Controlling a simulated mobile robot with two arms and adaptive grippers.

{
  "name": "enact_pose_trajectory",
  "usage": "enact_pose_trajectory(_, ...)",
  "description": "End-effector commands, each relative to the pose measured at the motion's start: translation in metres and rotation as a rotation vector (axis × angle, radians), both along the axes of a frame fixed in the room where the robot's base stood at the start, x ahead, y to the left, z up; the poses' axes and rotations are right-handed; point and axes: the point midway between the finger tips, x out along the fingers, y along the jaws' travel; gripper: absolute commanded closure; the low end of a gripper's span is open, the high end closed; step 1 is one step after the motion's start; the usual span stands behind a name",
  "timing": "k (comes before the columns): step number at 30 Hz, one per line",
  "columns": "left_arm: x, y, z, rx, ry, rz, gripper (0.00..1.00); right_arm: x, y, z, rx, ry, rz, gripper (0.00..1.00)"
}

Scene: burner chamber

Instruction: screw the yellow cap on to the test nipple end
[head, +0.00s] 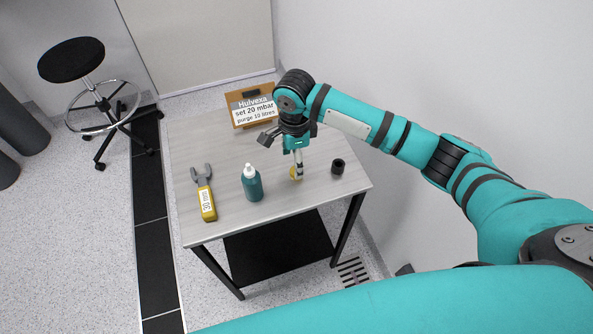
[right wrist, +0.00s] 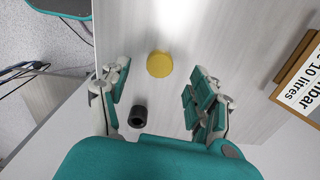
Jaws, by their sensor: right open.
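The yellow cap (head: 293,174) lies on the grey table, partly hidden behind my right gripper (head: 298,168) in the head view. In the right wrist view the round yellow cap (right wrist: 159,64) shows whole, with its flat face up. My right gripper (right wrist: 160,84) is open and points down over the table. Its two fingers stand to either side of the cap's line in the wrist view, with the cap slightly beyond their tips. Nothing is held between them. I see no test nipple in either view. My left gripper is not in view.
The table (head: 220,145) also bears a black ring-like part (head: 338,166), a teal bottle (head: 251,185) with a white tip, and a yellow-handled 30 mm wrench (head: 204,192). A sign (head: 253,107) reading "set 20 mbar" stands at the back. A stool (head: 72,60) is on the floor.

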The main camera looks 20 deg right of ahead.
Motion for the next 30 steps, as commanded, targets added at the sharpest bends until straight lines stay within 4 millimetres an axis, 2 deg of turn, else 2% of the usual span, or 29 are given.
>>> enact_pose_trajectory(9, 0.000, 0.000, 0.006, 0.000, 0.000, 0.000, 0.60, 0.001, -0.005, -0.043, -0.002, 0.002, 0.001, 0.38)
enact_pose_trajectory(18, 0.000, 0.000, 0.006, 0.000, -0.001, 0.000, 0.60, 0.001, -0.005, -0.049, -0.001, 0.001, 0.001, 0.38)
enact_pose_trajectory(28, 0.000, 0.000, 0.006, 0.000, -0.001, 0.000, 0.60, 0.001, -0.005, -0.049, -0.001, 0.001, 0.001, 0.80)
enact_pose_trajectory(30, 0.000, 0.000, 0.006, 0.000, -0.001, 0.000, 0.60, 0.001, -0.005, -0.049, -0.001, 0.001, 0.001, 0.82)
